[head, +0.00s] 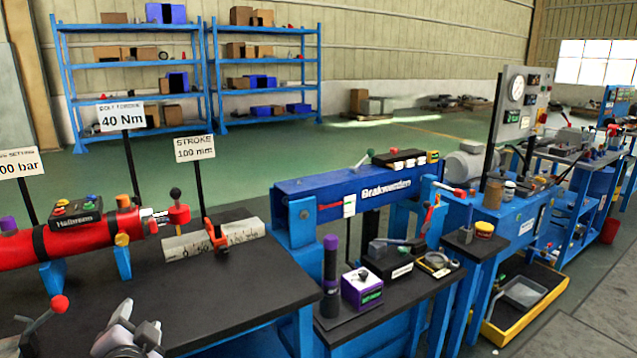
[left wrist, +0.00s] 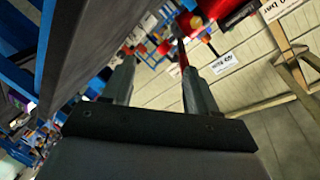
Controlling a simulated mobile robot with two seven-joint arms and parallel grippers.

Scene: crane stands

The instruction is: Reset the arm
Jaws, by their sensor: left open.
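My left gripper (head: 134,326) shows at the bottom left of the head view, in front of the black-topped bench (head: 230,290). In the left wrist view the two grey fingers of my left gripper (left wrist: 157,62) stand apart with nothing between them. The wrist view is tilted, and the bench edge (left wrist: 85,65) runs along its left side. My right gripper is not in view.
The bench holds a red cylinder (head: 75,240), a scale block (head: 185,243) and signs such as the 40 Nm sign (head: 122,117). A blue beam rig (head: 345,190) stands to the right. Blue shelves (head: 135,97) stand far back across open green floor (head: 265,160).

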